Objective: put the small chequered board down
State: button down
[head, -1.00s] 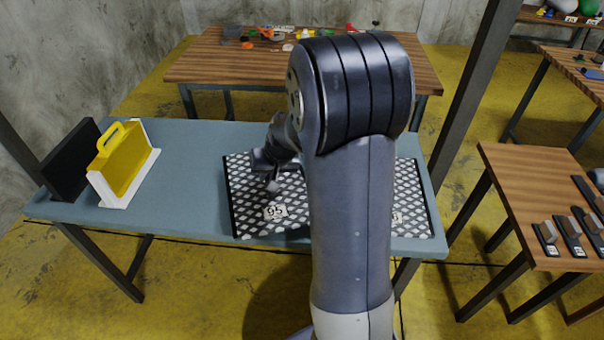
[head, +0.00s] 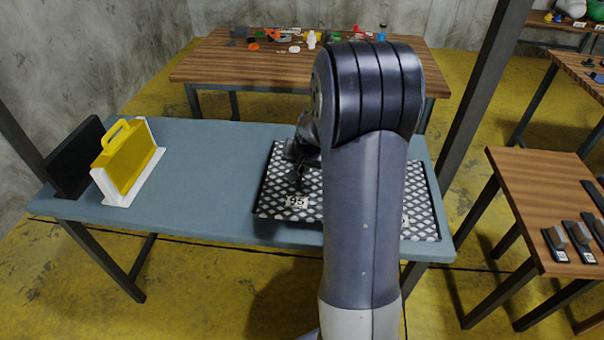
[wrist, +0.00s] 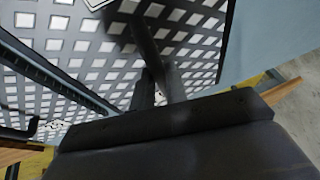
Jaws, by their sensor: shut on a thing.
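A black-and-white chequered board (head: 282,187) with a "95" label lies over the right half of the blue-grey table, much of it hidden behind my arm. More chequered surface (head: 420,212) with another label shows right of my arm; I cannot tell where one piece ends and the other begins. My gripper (head: 298,182) is at the left part of the board, shut on it. In the wrist view, the chequered surface (wrist: 190,40) fills the upper left beyond my gripper (wrist: 158,88). Whether the held board touches what is beneath is unclear.
The blue-grey table (head: 205,185) is bare in its middle. A yellow handled case in a white holder (head: 128,165) and a black panel (head: 75,160) stand at its left. A wooden table (head: 250,65) with small objects is behind; another (head: 535,190) is at right.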

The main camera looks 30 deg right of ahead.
aim_at(302, 173)
jog(key=shift+f, duration=1.4)
jog(key=shift+f, duration=0.1)
jog(key=c, duration=1.4)
grip_release()
jog(key=v, duration=1.2)
